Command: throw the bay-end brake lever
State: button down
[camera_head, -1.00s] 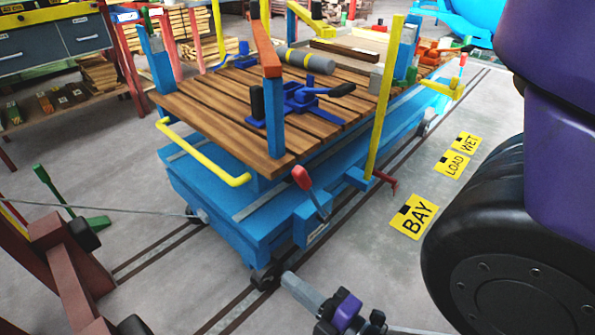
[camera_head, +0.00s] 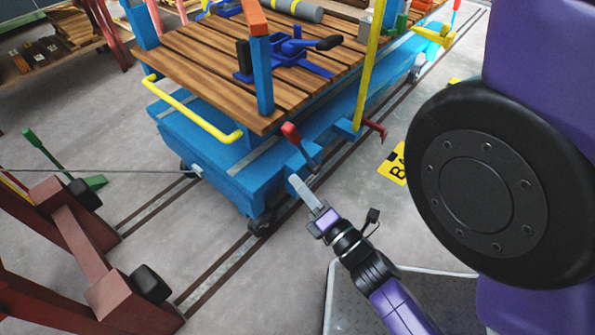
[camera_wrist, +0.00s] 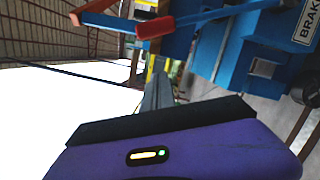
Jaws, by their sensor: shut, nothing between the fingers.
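The brake lever (camera_head: 291,132) has a red grip on a thin shaft and rises from the near end corner of the blue trolley (camera_head: 215,160). In the wrist view the lever's red grip (camera_wrist: 155,27) shows above the fingers, and its shaft runs to the right. A blue housing (camera_wrist: 225,55) there carries a partly cut-off label reading "BRAK". My gripper (camera_head: 297,183) is shut and empty, just below the lever at the trolley's corner. It also shows in the wrist view (camera_wrist: 158,82). I cannot tell whether its fingertips touch the housing.
The trolley's wooden deck (camera_head: 205,60) has a yellow rail (camera_head: 190,110) at its near end. A red hooked handle (camera_head: 376,129) and a yellow post (camera_head: 369,65) stand right of the lever. A dark red frame (camera_head: 75,235) fills the lower left. Rails (camera_head: 225,270) cross the floor.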

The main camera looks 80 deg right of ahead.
jog(key=w+d+r, duration=0.2)
jog(key=w+d, duration=0.2)
jog(key=d, duration=0.5)
jog(key=shift+r, duration=0.3)
jog(key=shift+w, duration=0.1)
